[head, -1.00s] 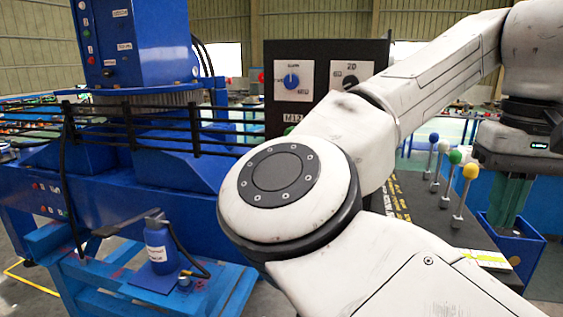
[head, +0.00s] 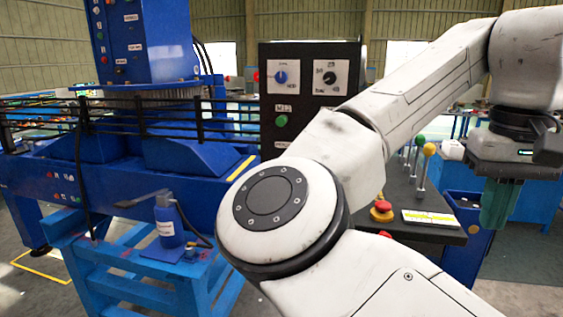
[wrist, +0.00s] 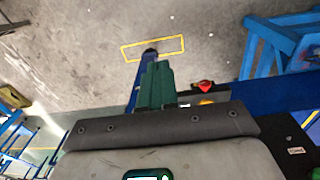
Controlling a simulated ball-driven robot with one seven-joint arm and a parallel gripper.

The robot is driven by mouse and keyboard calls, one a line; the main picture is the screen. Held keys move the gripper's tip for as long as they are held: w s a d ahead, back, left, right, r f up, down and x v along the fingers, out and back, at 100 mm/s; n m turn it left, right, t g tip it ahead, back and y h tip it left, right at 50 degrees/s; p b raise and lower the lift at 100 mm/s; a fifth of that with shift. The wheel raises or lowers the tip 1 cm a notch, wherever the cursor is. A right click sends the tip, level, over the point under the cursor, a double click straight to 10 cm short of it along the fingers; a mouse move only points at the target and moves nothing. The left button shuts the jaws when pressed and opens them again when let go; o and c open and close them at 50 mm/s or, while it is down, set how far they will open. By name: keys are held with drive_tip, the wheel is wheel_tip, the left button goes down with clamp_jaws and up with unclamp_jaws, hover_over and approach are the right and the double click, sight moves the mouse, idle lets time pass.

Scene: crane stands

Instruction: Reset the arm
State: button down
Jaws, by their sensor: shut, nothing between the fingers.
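My arm crosses the right half of the head view, bent, with its end at the far right. My gripper (head: 497,205) hangs there pointing down, with its green fingers together and empty. It is right of the console and apart from it in the picture. In the wrist view the shut green fingers (wrist: 155,86) point toward the grey floor, with nothing between them.
A black console (head: 290,110) with dials and a green button (head: 281,121) stands behind my arm. Ball-topped levers (head: 421,170), a red mushroom button (head: 381,210) and a yellow label (head: 431,218) are on its desk.

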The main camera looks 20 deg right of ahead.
drive_tip(key=w+d+f+n+t+h, duration=0.1)
drive_tip(key=d+f+h, duration=0.2)
drive_tip(key=f, duration=1)
drive_tip(key=w+d+f+n+t+h, duration=0.15)
drive_tip(key=f+h, duration=0.25)
drive_tip(key=f, duration=0.8)
drive_tip(key=s+a+f+n+y, duration=0.2)
drive_tip(key=s+a+f, duration=0.6)
drive_tip(key=f, duration=0.4)
drive_tip(key=s+a+f+n+g+y+b, duration=0.1)
drive_tip(key=s+a+f+n+y, duration=0.1)
drive_tip(key=s+a+f+y, duration=0.3)
drive_tip(key=s+a+f, duration=0.4)
drive_tip(key=s+f, duration=0.1)
drive_tip(key=f, duration=0.2)
drive_tip(key=shift+s+a, duration=0.15)
drive_tip(key=shift+s, duration=0.25)
drive_tip(key=c, duration=1.9)
unclamp_jaws()
drive_tip(key=shift+g, duration=0.25)
